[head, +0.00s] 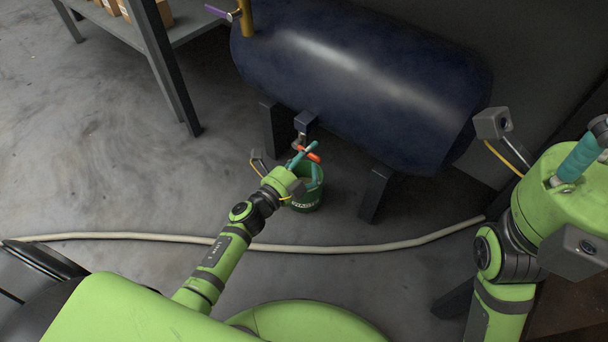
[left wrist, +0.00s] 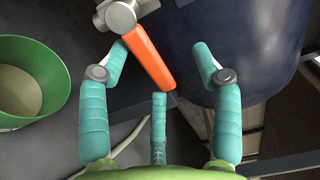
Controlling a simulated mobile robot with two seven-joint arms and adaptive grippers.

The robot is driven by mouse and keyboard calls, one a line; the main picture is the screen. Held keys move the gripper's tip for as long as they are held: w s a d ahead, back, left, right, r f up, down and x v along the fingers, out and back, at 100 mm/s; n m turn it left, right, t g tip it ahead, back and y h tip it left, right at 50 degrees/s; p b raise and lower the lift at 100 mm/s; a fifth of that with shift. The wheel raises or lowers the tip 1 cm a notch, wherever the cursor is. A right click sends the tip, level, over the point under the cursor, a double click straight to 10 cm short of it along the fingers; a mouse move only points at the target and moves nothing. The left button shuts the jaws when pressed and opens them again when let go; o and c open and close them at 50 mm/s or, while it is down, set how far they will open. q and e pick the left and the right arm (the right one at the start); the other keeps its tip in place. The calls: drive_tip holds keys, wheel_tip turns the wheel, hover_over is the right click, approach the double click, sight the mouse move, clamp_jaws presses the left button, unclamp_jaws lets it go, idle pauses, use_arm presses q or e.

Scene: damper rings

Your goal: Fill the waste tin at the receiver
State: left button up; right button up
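The receiver (head: 350,75) is a dark blue horizontal tank on short legs. Under it hangs a grey drain valve (left wrist: 122,14) with an orange lever (left wrist: 150,62); the lever also shows in the head view (head: 308,153). The green waste tin (head: 308,198) stands on the floor below the valve, partly hidden by my left gripper. In the left wrist view the tin (left wrist: 62,85) shows a pale beige surface inside. My left gripper (head: 304,156) is open at the lever, its teal fingers spread on both sides of it. My right gripper (head: 583,155) is partly cut off at the right edge.
A pale hose (head: 150,236) runs across the floor in front of the tin. The tank's dark legs (head: 373,194) flank the valve. A grey shelf (head: 190,22) with boxes stands at upper left.

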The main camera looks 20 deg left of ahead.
use_arm(q)
drive_tip(key=shift+s+a, duration=0.25)
drive_tip(key=shift+s, duration=0.45)
drive_tip(key=p+v, duration=0.1)
drive_tip(key=v, duration=0.5)
idle(0.6)
